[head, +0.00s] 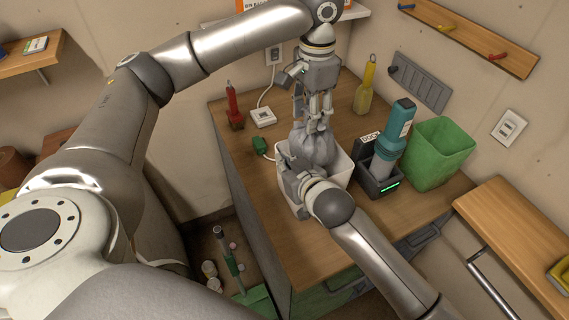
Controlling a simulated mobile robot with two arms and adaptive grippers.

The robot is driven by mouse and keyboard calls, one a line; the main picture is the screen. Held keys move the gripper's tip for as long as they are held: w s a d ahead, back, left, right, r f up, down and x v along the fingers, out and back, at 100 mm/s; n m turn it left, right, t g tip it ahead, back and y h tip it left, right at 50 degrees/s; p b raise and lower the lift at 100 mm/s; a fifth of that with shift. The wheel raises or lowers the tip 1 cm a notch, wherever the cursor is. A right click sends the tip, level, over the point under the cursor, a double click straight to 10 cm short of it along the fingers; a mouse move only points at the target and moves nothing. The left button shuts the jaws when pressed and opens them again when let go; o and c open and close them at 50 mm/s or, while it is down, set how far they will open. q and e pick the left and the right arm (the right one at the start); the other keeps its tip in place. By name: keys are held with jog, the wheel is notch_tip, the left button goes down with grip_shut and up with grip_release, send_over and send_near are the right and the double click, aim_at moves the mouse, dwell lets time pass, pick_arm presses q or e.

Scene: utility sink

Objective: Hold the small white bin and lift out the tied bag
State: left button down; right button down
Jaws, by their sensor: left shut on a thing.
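The small white bin (341,170) stands on the wooden counter. The grey tied bag (315,150) sits in the bin's mouth and bulges above the rim. My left gripper (318,122) points down from above and is shut on the top of the bag. My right gripper (290,178) is at the near left side of the bin, by its rim. Its own wrist hides much of its fingers and the bin's front, so I cannot tell whether it is closed on the wall. The bag's lower part is hidden inside the bin.
A dark dock with a teal-topped device (394,138) stands close right of the bin, beside a green bin (440,150). A yellow bottle (366,85), a red bottle (234,118) and a white box (263,116) are behind. The counter's front right is fairly clear.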

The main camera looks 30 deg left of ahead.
pick_arm(q)
jog(key=shift+r, duration=1.75)
pick_arm(e)
jog(key=shift+d+f, duration=0.15)
jog(key=shift+f, duration=0.2)
pick_arm(q)
jog(key=shift+w+d+f, duration=0.1)
jog(key=shift+w, duration=0.05)
pick_arm(e)
jog(key=c, duration=1.6)
grip_release()
jog(key=shift+r, duration=0.1)
jog(key=shift+o, duration=0.2)
jog(key=shift+w+r, duration=0.1)
jog(key=shift+r, duration=0.15)
